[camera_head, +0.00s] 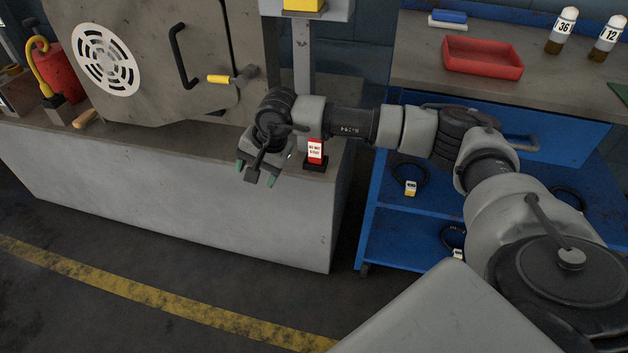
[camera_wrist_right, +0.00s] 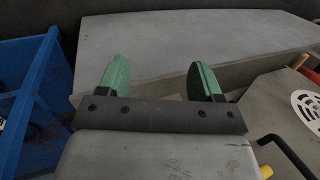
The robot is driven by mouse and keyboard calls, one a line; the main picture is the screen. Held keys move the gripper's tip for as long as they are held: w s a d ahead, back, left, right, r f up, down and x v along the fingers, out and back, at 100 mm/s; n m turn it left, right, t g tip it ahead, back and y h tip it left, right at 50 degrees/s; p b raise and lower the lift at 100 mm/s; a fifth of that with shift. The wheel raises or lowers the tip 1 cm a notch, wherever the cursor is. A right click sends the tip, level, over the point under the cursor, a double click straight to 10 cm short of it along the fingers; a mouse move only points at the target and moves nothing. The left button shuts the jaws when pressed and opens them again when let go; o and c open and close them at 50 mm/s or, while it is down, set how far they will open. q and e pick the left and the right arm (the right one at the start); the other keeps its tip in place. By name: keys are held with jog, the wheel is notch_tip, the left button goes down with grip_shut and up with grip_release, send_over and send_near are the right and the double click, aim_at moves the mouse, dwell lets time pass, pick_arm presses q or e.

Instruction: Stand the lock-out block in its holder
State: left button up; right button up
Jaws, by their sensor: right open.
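The red lock-out block (camera_head: 315,150) with a white label stands upright at the right end of the grey plinth. Its foot is at a small black holder (camera_head: 315,166), and it appears seated in it. My right gripper (camera_head: 256,173) is left of the block, at the plinth's front edge, pointing down and apart from the block. Its green fingertips are spread with nothing between them, as the right wrist view (camera_wrist_right: 160,80) also shows. The block and holder do not show in the wrist view. My left gripper is out of view.
The grey machine door with a black handle (camera_head: 184,56) and a yellow-gripped lever (camera_head: 219,79) is behind the gripper. A blue cart (camera_head: 385,225) with a red tray (camera_head: 482,70) and bottles stands right. Open floor lies in front.

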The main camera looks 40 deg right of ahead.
jog(key=s+a+r+m+g+y, duration=0.15)
jog(key=s+a+y, duration=0.25)
jog(key=a, duration=0.5)
jog(key=s+a+m+t+y, duration=0.1)
jog(key=s+a+m+y, duration=0.2)
jog(key=a+y, duration=0.35)
jog(key=s+a+r+m+t+y, duration=0.45)
jog(key=a+r+m, duration=0.3)
jog(key=m, duration=0.35)
jog(key=d+f+m+t+h, duration=0.3)
jog(key=d+m+t+h, duration=0.35)
jog(key=m, duration=1.05)
jog(key=d+f+m+t+h, duration=0.35)
jog(key=d+m+h, duration=0.5)
jog(key=m, duration=0.85)
jog(key=s+d+f+m+g+h, duration=0.1)
jog(key=s+d+f+m+g, duration=0.1)
jog(key=s+f+m+g, duration=0.2)
jog(key=s+d+f+m+g, duration=0.2)
jog(key=s+f+m+g, duration=0.3)
jog(key=s, duration=0.5)
notch_tip(320, 180, down, 2)
jog(key=shift+d+f+m+h, duration=0.1)
jog(key=shift+d+m+h, duration=0.3)
jog(key=shift+m, duration=0.15)
